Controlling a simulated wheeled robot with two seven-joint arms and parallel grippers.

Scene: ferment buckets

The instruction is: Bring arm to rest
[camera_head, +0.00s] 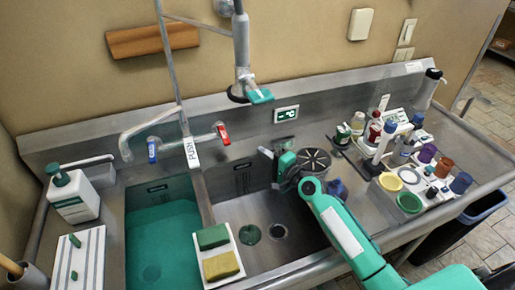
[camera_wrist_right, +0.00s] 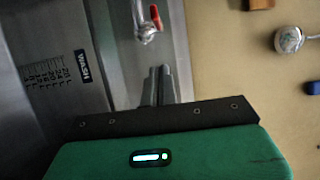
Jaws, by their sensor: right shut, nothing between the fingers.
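My right arm (camera_head: 345,232) reaches in from the lower right over the sink's front edge. My right gripper (camera_head: 266,153) is above the right basin, near the back wall of the sink. Its two dark fingers lie together in the right wrist view (camera_wrist_right: 161,84), with nothing between them. It is apart from the faucet, which shows beyond the fingers in that view. My left gripper is not in view.
A round grey slotted thing (camera_head: 314,160) stands just right of my right gripper. Bottles, cups and jars crowd the right counter (camera_head: 464,134). A tray with green and yellow sponges (camera_head: 222,267) lies left of the arm. The left basin (camera_head: 163,240) holds green liquid. A faucet (camera_head: 150,125) stands behind.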

